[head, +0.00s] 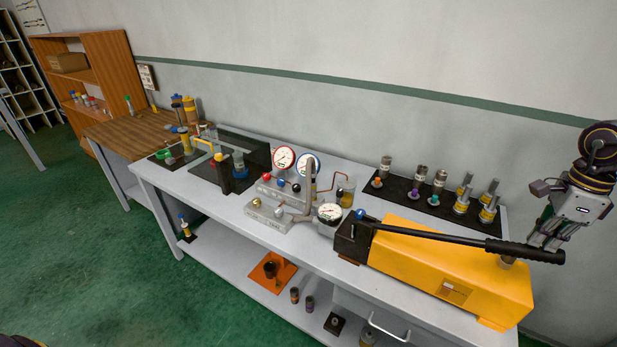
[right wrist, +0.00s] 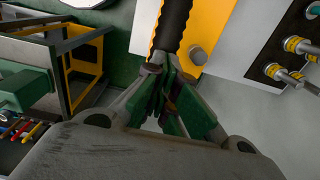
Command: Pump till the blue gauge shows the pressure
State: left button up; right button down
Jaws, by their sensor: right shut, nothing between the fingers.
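The pump has a yellow body (head: 450,275) and a long black lever (head: 450,238) lying nearly flat above it, its grip end to the right. My right gripper (head: 546,237) is at the grip end of the lever, coming down from above. In the right wrist view its fingers (right wrist: 174,88) are shut and empty, with the black grip (right wrist: 174,28) just beyond the tips. I cannot tell whether they touch it. The blue-rimmed gauge (head: 308,166) stands upright mid-bench; its needle is too small to read. My left gripper is not in view.
A red-rimmed gauge (head: 283,158) stands left of the blue one, and another gauge (head: 329,212) sits by the pump head. A black mat (head: 400,190) with several metal fittings lies behind the pump. The grey bench (head: 215,210) has bare space at its front left.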

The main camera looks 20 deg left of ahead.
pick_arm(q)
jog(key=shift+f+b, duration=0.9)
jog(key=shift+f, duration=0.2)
pick_arm(e)
jog(key=shift+s+d+f, duration=0.1)
jog(key=shift+d+f, duration=0.1)
jog(key=shift+f, duration=0.5)
jog(key=shift+d+f, duration=0.15)
jog(key=shift+f, duration=0.5)
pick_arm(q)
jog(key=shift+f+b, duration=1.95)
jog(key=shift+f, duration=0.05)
pick_arm(e)
jog(key=shift+s+d+f, duration=0.1)
jog(key=shift+d+f, duration=0.15)
jog(key=shift+f, duration=0.9)
jog(key=shift+d+f, duration=0.2)
jog(key=shift+f, duration=0.9)
